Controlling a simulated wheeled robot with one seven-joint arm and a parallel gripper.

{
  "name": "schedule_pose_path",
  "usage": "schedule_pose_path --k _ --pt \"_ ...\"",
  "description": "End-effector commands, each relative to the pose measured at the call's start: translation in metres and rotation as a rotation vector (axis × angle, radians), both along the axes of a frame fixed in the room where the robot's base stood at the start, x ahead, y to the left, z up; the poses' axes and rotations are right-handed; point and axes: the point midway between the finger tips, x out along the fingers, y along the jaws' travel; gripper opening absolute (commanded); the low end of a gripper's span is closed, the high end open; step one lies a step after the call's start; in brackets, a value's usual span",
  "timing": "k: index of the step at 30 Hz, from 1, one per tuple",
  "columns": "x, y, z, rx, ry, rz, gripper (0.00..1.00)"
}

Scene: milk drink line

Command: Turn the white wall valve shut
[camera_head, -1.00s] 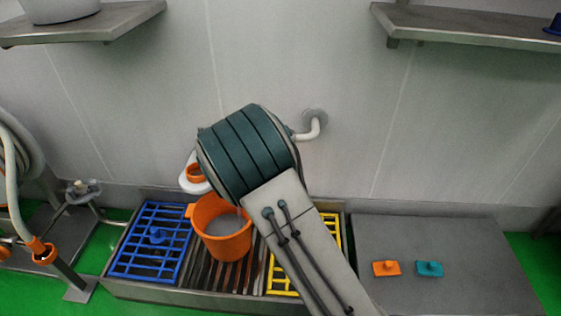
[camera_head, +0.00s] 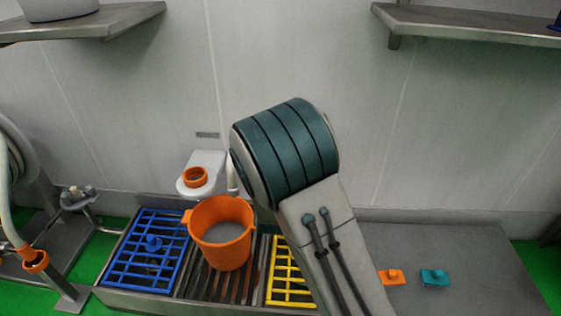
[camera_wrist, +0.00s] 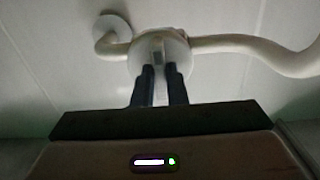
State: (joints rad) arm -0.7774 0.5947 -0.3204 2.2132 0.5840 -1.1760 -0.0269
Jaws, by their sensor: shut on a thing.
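The white wall valve (camera_wrist: 160,46) is in the wrist view, a round pale body on a white pipe that bends to a round wall flange (camera_wrist: 112,28). My gripper (camera_wrist: 160,72) has its two dark fingers close together at the valve, shut on its small grey handle (camera_wrist: 157,58). The fingers hide most of the handle, so its exact angle is hard to tell. In the head view my arm covers the valve. Only a short piece of white pipe (camera_head: 232,178) shows left of my arm.
An orange bucket (camera_head: 222,247) stands on the floor trough between a blue grate (camera_head: 130,262) and a yellow grate (camera_head: 283,287). A white wall holder with an orange ring (camera_head: 196,177) is left of my arm. Orange (camera_head: 391,276) and teal (camera_head: 434,277) pieces lie on the grey surface at right.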

Motion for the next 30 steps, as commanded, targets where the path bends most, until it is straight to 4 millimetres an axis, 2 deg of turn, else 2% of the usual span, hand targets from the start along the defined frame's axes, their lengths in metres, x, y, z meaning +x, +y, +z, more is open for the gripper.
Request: schedule_pose_path --k 2,3,5,13,17,20,30 --pt "0.0 0.001 0.0 0.001 0.002 0.001 0.0" --pt "0.0 0.001 0.0 0.001 0.002 0.001 0.17" --pt "0.0 0.001 0.0 0.001 0.002 0.001 0.34" --pt "0.0 0.0 0.0 0.0 0.001 0.0 0.34" --pt "-0.007 0.001 0.001 0.0 0.002 0.001 0.34" --pt "-0.022 0.001 0.002 -0.001 0.003 0.002 0.34" --pt "-0.099 0.005 0.001 -0.001 0.004 0.004 0.34"
